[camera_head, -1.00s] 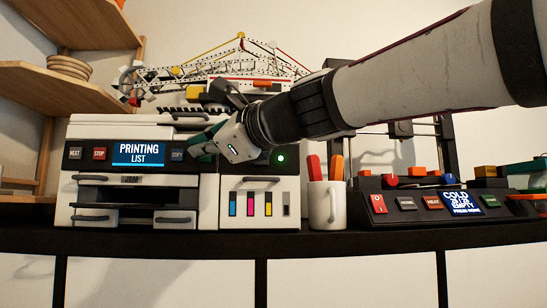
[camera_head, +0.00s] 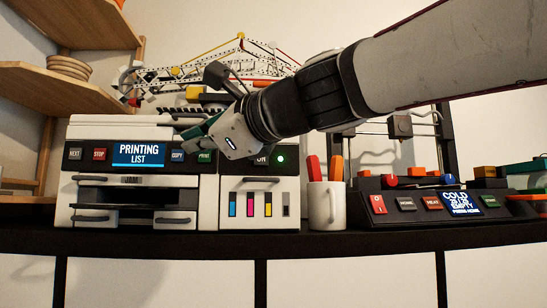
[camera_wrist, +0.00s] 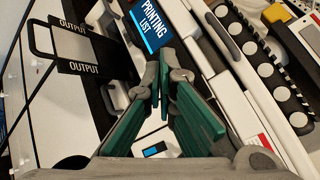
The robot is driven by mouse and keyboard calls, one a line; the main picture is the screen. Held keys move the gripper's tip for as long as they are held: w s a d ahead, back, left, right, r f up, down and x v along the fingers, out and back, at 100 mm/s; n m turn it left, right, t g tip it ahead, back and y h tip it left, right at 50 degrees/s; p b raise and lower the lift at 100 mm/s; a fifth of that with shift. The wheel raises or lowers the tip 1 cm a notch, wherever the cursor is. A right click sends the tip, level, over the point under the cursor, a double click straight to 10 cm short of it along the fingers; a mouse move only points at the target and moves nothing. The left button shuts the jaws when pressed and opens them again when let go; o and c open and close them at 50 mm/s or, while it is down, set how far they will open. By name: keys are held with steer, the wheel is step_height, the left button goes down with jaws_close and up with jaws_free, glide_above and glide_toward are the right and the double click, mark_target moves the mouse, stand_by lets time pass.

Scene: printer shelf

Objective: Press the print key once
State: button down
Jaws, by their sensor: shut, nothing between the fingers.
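The printer (camera_head: 90,130) stands on the shelf with a lit blue display (camera_head: 139,155) reading "PRINTING LIST". The green print key (camera_head: 205,156) shows uncovered on the dark panel, right of the blue copy key (camera_head: 177,155). My gripper (camera_head: 192,133) is shut and empty, its green fingers pointing left, above the print key in the picture and apart from it. In the wrist view, the closed fingertips (camera_wrist: 163,65) are just below the display (camera_wrist: 151,22); I cannot make out the print key there.
A lit green light (camera_head: 281,156) is on the printer's right part. A white mug (camera_head: 326,205) with orange and red pens stands right of the printer. A control box (camera_head: 420,208) with a "COLD" display is farther right. A model crane (camera_head: 215,70) is behind.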

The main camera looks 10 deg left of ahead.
steer(key=shift+s+d, duration=0.25)
steer(key=shift+s, duration=0.8)
steer(key=s+d+f+n+h, duration=0.2)
steer(key=d+f+n+h, duration=0.6)
steer(key=d+f, duration=1.25)
steer(key=s+d+f+n+g+h, duration=0.1)
steer(key=s+d+f+n+h, duration=0.2)
steer(key=s+d+f, duration=0.3)
steer(key=s+d+f+n+g+h, duration=0.2)
steer(key=s+d+f, duration=0.4)
steer(key=d+f, duration=0.4)
step_height(320, 180, down, 4)
steer(key=shift+d+r+n+g+h, duration=0.25)
steer(key=shift+d+n+g+h, duration=0.1)
steer(key=shift+n+h, duration=0.45)
